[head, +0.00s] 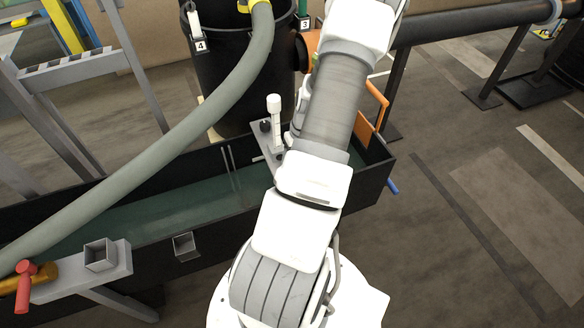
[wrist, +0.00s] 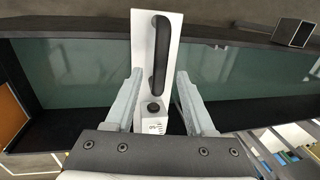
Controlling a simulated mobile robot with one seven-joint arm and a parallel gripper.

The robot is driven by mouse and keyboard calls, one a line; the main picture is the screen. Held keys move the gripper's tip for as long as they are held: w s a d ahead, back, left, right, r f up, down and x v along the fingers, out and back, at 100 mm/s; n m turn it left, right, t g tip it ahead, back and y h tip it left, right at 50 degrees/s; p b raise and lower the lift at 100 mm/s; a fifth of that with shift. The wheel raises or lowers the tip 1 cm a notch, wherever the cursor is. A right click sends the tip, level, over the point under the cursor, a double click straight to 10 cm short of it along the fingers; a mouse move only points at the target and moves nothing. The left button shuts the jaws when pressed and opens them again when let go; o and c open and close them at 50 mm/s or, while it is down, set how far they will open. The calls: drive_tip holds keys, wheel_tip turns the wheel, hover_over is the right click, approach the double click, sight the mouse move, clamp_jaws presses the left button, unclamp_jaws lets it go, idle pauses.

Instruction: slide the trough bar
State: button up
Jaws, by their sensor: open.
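The trough bar, a pale plate (wrist: 143,45) with a black handle (wrist: 161,50), lies across the trough (wrist: 60,25) in the wrist view. A black knob (wrist: 154,109) and a small label sit at its near end. In the head view, part of a pale plate (head: 266,142) with black knobs and a white upright post (head: 274,112) shows at the trough, beside my arm. My gripper (wrist: 158,76) is open, one finger on each side of the bar. I cannot tell whether the fingers touch it. My arm hides the gripper in the head view.
A thick grey hose (head: 190,130) crosses above the trough's left part. A black barrel (head: 238,75) stands behind the trough. An orange panel (head: 366,132) and a blue handle (head: 392,186) are at its right end. Open floor (head: 490,200) lies to the right.

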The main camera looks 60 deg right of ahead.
wheel_tip(320, 180, up, 15)
drive_tip(key=s+d+p, duration=0.2)
drive_tip(key=shift+d+p, duration=0.2)
drive_tip(key=shift+p, duration=0.1)
drive_tip(key=shift+w, duration=0.1)
